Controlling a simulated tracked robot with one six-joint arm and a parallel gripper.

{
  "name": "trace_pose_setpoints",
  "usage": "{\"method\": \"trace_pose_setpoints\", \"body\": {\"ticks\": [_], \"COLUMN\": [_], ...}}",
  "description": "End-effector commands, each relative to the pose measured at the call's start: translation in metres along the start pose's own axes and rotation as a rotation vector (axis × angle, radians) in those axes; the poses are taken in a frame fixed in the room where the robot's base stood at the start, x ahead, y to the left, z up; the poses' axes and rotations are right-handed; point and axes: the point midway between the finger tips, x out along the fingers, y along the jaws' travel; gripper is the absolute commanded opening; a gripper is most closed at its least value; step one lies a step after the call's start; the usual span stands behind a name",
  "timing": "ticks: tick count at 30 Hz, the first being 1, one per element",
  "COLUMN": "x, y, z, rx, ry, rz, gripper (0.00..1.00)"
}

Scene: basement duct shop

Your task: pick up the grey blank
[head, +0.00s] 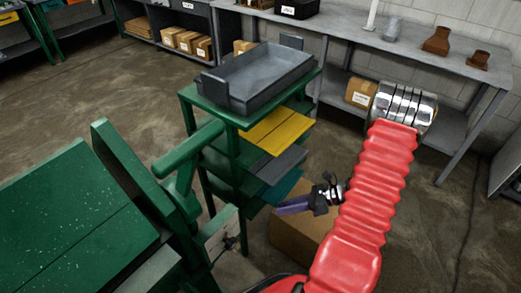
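The grey blank (281,165) is a flat dark grey sheet sticking out of the green rack (188,95) toward the right. It lies below a yellow blank (278,130) and above a teal blank (277,190). My gripper (318,198) shows small and dark beside my red-sleeved arm, right of and lower in the picture than the grey blank, apart from it. A purple piece (293,206) extends left from it; I cannot tell whether it is part of the gripper or something held. The finger opening is not clear.
A grey tray (212,92) with raised ends sits on top of the rack. A cardboard box (290,235) stands on the floor below my gripper. A green bench (75,215) is at the left. A grey workbench (410,42) with brown fittings runs along the wall.

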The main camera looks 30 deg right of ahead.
Motion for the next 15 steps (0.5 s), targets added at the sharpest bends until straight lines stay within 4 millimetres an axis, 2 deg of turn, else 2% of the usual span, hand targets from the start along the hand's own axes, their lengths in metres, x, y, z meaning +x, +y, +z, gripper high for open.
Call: {"method": "trace_pose_setpoints", "body": {"ticks": [1, 10, 15], "x": [0.0, -0.012, -0.037], "y": [-0.01, -0.077, -0.13], "z": [-0.008, -0.04, -0.053], "rx": [0.073, 0.542, 0.851], "ry": [-0.045, -0.374, -0.647], "rz": [-0.022, -0.147, -0.194], "gripper": [0.25, 0.25, 0.25]}}
